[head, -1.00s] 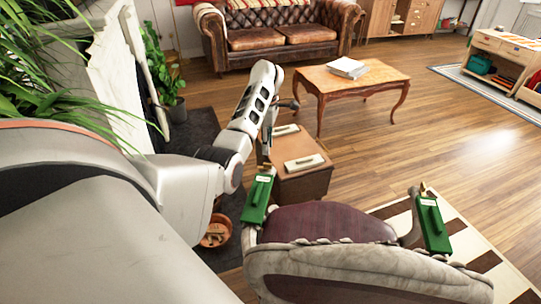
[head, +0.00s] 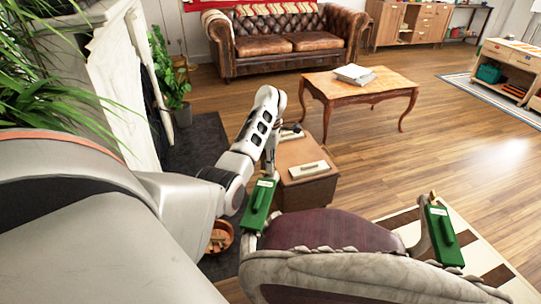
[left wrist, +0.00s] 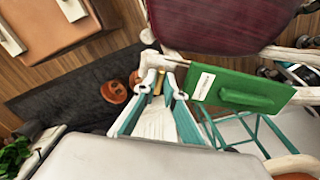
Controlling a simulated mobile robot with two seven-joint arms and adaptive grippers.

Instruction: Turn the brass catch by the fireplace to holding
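A small brass piece (left wrist: 158,82), which may be the catch, shows between the fingertips of my left gripper (left wrist: 162,84) in the left wrist view. It lies at the end of a green plate (left wrist: 240,92) with a handle-like bar and a white label. In the head view, this green plate (head: 259,206) sits on the left arm of a chair. My left gripper (head: 270,170) is just above its far end, partly hidden by my arm. I cannot tell whether its fingers touch the brass piece. The label is unreadable. My right gripper is not in view.
The chair (head: 330,232) has a second green plate (head: 444,234) on its right arm. A brown box (head: 312,188) with cream plates stands just beyond. Floor is open toward the wooden table (head: 352,92).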

